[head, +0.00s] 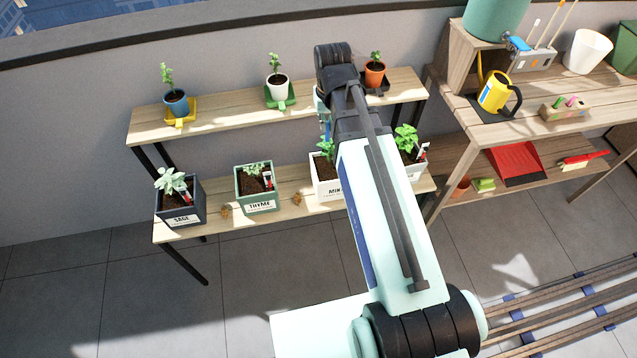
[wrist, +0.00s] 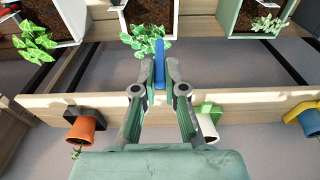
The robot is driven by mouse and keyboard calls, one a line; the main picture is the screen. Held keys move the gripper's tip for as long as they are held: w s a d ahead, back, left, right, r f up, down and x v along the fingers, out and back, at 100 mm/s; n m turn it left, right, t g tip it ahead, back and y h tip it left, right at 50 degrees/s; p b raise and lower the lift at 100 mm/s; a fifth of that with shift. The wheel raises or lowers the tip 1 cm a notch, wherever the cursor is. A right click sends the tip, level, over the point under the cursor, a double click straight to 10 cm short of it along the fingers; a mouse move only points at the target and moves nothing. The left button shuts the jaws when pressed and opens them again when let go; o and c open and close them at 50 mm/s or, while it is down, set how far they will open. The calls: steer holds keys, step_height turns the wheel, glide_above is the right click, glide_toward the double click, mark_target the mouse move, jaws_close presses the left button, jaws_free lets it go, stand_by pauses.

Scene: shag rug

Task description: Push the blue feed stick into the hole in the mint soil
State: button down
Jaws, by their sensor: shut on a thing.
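My gripper (wrist: 160,72) is shut on the blue feed stick (wrist: 160,51), which sticks out beyond the fingertips in the wrist view. The stick's tip points toward the white mint planter (wrist: 122,28), overlapping its near edge and the mint leaves in the picture. I cannot tell the gap between tip and soil. The mint soil (wrist: 148,11) is brown; I cannot make out the hole. In the head view the white mint planter (head: 327,189) stands on the lower shelf, its label partly hidden by my arm. My gripper is mostly hidden there behind my arm.
On the lower shelf stand the sage planter (head: 180,212), the thyme planter (head: 258,190) and a leafy white planter (head: 413,160) on the right. The upper shelf (head: 225,104) behind holds a blue pot (head: 176,104), a white pot (head: 277,87) and an orange pot (head: 375,75).

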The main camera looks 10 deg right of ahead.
mark_target(325, 170)
steer(key=f, duration=0.6)
steer(key=f+p, duration=0.1)
steer(key=f, duration=0.6)
steer(key=f+p, duration=0.1)
steer(key=f, duration=0.6)
steer(key=shift+s+a+f, duration=0.2)
steer(key=shift+s, duration=0.1)
steer(key=shift+f, duration=0.1)
steer(key=shift+f, duration=0.15)
steer(key=c, duration=1.5)
jaws_free()
